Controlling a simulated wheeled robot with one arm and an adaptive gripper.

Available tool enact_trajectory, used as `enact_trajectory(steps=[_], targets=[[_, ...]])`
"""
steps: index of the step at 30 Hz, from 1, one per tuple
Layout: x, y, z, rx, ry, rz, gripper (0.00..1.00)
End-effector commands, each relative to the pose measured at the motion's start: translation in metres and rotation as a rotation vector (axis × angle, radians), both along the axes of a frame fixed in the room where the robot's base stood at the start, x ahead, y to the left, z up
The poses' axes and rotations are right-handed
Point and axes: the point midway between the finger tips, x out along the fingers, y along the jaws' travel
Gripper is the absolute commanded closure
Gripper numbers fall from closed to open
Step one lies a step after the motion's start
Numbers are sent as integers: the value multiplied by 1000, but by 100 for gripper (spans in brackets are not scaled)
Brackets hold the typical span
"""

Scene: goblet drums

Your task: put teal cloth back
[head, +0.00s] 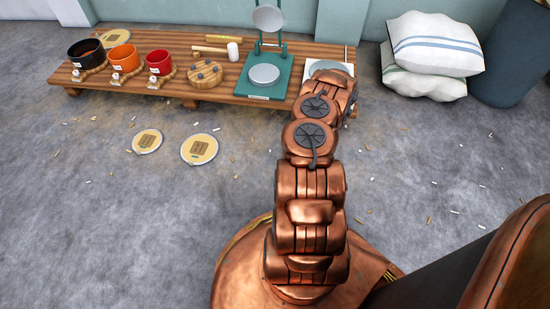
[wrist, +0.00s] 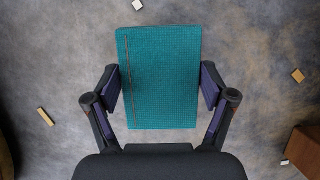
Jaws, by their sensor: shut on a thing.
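The teal cloth (wrist: 160,50) is a flat, woven-looking rectangle with a thin dark line along its left side, in the middle of the wrist view. My gripper (wrist: 161,88) is shut on it, with one finger pad at each long side. Grey floor shows all around the cloth; I cannot tell how high it is held. In the head view my arm reaches forward to the right end of the wooden bench, and it hides the gripper and cloth there.
The low wooden bench (head: 222,88) carries several pots, including a red pot (head: 159,62), a round wooden piece (head: 205,73), a mallet (head: 232,51) and a green press (head: 281,84). Two round discs (head: 199,149) (head: 147,141) lie on the chip-strewn floor. Cushions (head: 433,52) are at the right.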

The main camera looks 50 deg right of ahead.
Motion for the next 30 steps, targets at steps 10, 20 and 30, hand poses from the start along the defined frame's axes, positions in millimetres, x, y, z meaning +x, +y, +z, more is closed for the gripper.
enact_trajectory(steps=[10, 20, 30], targets=[[63, 39, -11, 1, 0, 4, 50], [88, 54, -11, -2, 1, 2, 50], [93, 56, -46, -4, 0, 0, 50]])
